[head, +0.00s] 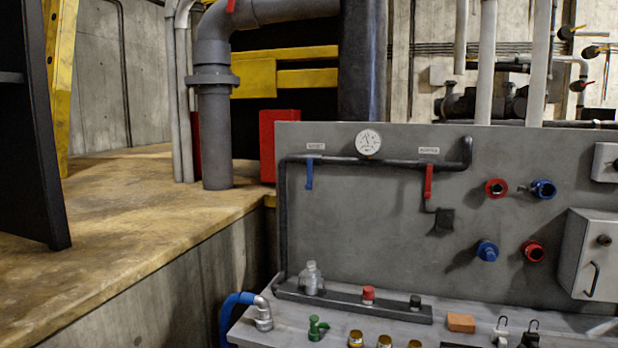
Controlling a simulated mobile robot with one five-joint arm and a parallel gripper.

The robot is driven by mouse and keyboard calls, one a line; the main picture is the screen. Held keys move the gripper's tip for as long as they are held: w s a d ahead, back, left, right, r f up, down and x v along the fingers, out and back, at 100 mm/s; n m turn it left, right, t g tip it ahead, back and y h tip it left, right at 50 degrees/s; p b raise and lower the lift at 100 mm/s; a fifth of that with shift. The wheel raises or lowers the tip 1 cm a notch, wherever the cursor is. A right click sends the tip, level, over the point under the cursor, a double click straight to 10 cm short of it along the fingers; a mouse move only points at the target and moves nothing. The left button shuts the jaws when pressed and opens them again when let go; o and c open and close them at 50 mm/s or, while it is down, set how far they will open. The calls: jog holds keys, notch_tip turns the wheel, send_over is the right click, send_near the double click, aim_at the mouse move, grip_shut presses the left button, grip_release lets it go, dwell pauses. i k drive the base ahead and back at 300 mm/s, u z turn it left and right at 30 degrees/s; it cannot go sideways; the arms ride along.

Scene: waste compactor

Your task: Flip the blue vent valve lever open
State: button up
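The blue vent valve lever (309,174) hangs straight down from the dark horizontal pipe (385,161) on the grey panel (350,220). A small white label sits just above it; its text is too small to read. A red lever (428,182) also hangs down from the same pipe, farther right. A round white gauge (368,142) stands on the pipe between the two levers. My gripper is not in view, and nothing touches the blue lever.
Below the panel, a grey bench carries a clear bottle (311,278), a red-capped part (368,294), a green fitting (317,328) and an orange block (461,323). Blue and red knobs and a grey box (590,255) project at right. The space before the blue lever looks clear.

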aim_at(308, 187)
jog(key=u, duration=3.9)
jog(key=k, duration=0.8)
jog(key=z, duration=1.45)
jog(key=i, duration=1)
jog(key=z, duration=0.05)
